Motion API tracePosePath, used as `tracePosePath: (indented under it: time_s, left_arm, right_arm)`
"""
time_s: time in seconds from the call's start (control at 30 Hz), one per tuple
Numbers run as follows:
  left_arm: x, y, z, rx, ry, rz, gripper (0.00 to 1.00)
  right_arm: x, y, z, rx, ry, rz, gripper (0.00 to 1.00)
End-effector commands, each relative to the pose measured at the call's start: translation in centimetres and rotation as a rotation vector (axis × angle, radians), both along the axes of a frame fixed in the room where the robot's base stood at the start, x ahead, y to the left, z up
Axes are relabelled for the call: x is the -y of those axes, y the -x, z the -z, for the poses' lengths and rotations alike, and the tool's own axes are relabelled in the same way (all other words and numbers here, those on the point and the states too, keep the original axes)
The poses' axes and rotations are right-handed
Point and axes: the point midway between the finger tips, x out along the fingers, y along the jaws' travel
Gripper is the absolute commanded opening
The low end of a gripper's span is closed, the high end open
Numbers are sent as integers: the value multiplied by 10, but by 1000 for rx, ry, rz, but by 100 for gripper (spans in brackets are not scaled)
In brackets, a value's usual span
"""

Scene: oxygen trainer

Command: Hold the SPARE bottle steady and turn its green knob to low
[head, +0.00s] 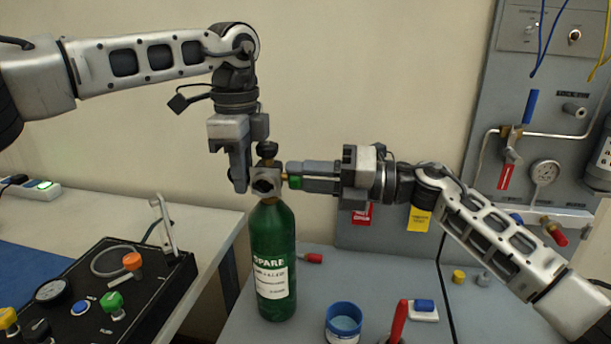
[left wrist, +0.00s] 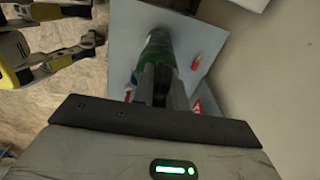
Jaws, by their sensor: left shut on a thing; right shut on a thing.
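The green SPARE bottle (head: 271,240) stands upright on the grey bench, with a metal valve head (head: 267,180) and a black cap (head: 267,150) on top. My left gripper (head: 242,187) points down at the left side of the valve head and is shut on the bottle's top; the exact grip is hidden. In the left wrist view its dark fingers (left wrist: 157,85) cover the bottle's top, with the green body (left wrist: 157,47) beyond. My right gripper (head: 293,176) comes in level from the right, shut on the green knob (head: 295,182), which is mostly covered by the fingers. Its setting cannot be read.
A blue cup (head: 343,322) and a red-handled tool (head: 399,320) stand in front right of the bottle. A red-capped item (head: 312,258) lies behind it. A black control box (head: 110,290) is on the left table. A grey wall panel (head: 530,120) with gauge and tubing stands right.

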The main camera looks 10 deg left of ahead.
Motion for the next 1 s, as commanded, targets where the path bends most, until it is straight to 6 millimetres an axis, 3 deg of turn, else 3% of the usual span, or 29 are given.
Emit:
tracePosePath:
  time_s: [0.4, 0.93, 0.97, 1.0]
  left_arm:
    - [0, 0, -1, 1, 0, 0, 0]
    - [0, 0, -1, 0, 0, 0, 0]
    - [0, 0, -1, 0, 0, 0, 0]
    - [0, 0, -1, 0, 0, 0, 0]
  right_arm:
    - [1, -2, 0, -180, -4, 6, 5]
    - [1, -2, 1, -204, -5, 7, 5]
    - [1, -2, 1, -204, -5, 7, 31]
    - [1, -2, 1, -204, -6, 5, 42]
